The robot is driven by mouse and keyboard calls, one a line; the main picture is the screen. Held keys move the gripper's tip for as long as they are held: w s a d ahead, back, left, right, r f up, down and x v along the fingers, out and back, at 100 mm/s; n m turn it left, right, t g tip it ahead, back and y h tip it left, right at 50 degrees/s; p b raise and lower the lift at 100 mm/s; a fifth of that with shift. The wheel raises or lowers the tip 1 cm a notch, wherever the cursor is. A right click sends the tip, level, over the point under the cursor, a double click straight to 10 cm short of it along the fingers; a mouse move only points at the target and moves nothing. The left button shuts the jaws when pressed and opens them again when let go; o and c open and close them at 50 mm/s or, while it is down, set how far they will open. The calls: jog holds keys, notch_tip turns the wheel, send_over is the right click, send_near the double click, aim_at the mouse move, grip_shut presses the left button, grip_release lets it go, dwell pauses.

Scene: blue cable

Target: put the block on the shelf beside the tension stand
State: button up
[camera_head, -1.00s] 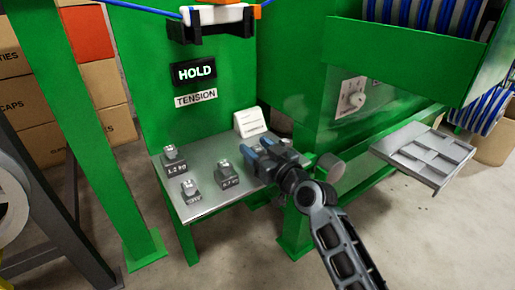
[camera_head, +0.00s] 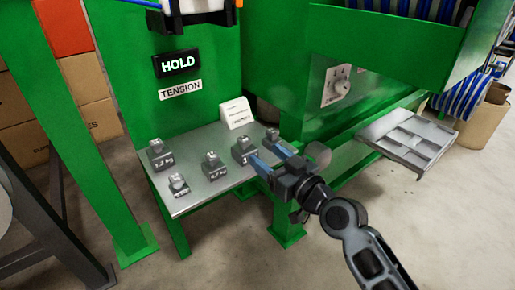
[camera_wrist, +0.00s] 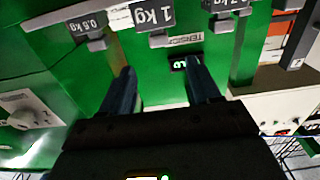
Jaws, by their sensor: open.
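The shelf (camera_head: 205,185) is a grey metal plate on the green tension stand (camera_head: 200,115). The 1 kg block (camera_head: 244,150) stands upright on it, just left of my gripper (camera_head: 269,156). In the wrist view the same block (camera_wrist: 153,17) is ahead of the two fingertips, between their lines and apart from them. My gripper is open and empty. Other grey weights stand on the shelf: 1.2 kg (camera_head: 160,154), 0.7 kg (camera_head: 213,166), a small one (camera_head: 178,184) and one at the right (camera_head: 271,138), marked 0.5 kg in the wrist view (camera_wrist: 92,25).
A white card (camera_head: 236,113) stands at the shelf's back. A lit HOLD sign (camera_head: 178,65) is above the TENSION label (camera_head: 180,89). A green machine with a dial (camera_head: 337,84) and a grey tray (camera_head: 410,140) lie to the right. The floor in front is clear.

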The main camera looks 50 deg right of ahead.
jog(key=s+a+f+n+g+y, duration=0.1)
jog(key=s+a+f, duration=0.1)
jog(key=s+a, duration=0.45)
jog(key=s+a+f+g+y, duration=0.1)
jog(key=s+a+f, duration=0.2)
jog(key=s+a, duration=0.35)
jog(key=s+a+r+n+y, duration=0.1)
jog(key=s+a+r, duration=0.1)
jog(key=s, duration=0.5)
jog(key=s+a+r+n+y, duration=0.1)
jog(key=s+a+r+y, duration=0.1)
jog(key=s+a, duration=0.3)
jog(key=shift+s+g, duration=0.3)
jog(key=shift+s, duration=0.85)
jog(key=shift+a, duration=0.1)
